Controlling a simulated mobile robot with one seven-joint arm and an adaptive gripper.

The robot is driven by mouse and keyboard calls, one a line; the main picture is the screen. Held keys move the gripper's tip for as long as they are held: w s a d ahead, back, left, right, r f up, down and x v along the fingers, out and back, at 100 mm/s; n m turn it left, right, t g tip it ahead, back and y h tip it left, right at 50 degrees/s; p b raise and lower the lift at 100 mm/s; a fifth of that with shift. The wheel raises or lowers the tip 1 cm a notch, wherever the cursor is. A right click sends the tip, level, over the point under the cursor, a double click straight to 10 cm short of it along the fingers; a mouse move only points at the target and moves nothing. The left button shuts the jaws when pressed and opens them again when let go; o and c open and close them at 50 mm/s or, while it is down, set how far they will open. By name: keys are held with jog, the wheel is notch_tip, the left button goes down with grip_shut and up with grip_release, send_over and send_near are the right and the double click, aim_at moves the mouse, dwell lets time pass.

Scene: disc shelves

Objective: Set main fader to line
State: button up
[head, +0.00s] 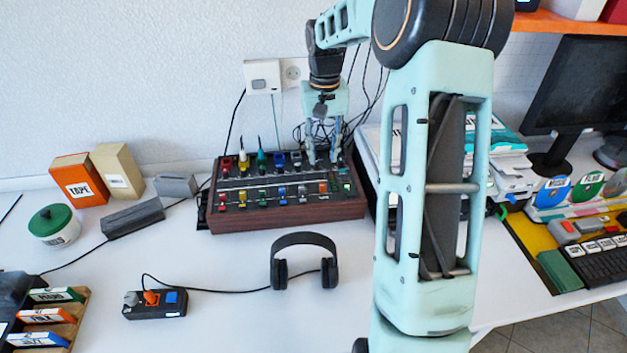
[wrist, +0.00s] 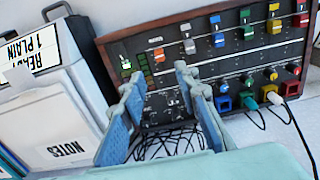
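A mixer with dark red-brown sides (head: 290,210) stands on the white table and also shows in the wrist view (wrist: 165,24). It has a row of coloured fader caps along its front. My gripper (head: 322,160) is over the back right part of the mixer, fingers down. In the wrist view its fingers (wrist: 159,74) are apart with nothing between them.
Upright plugs with cables (wrist: 268,96) rise along the mixer's back. A stack of papers and boxes (head: 500,165) stands close to its right. Headphones (head: 304,262) and a small switch box (head: 155,304) lie in front. The table between them is mostly clear.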

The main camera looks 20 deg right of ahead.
aim_at(322, 185)
notch_tip(322, 185, down, 10)
jog(key=shift+s+f+b, duration=0.1)
jog(key=shift+b, duration=0.4)
jog(key=shift+c, duration=0.6)
grip_shut()
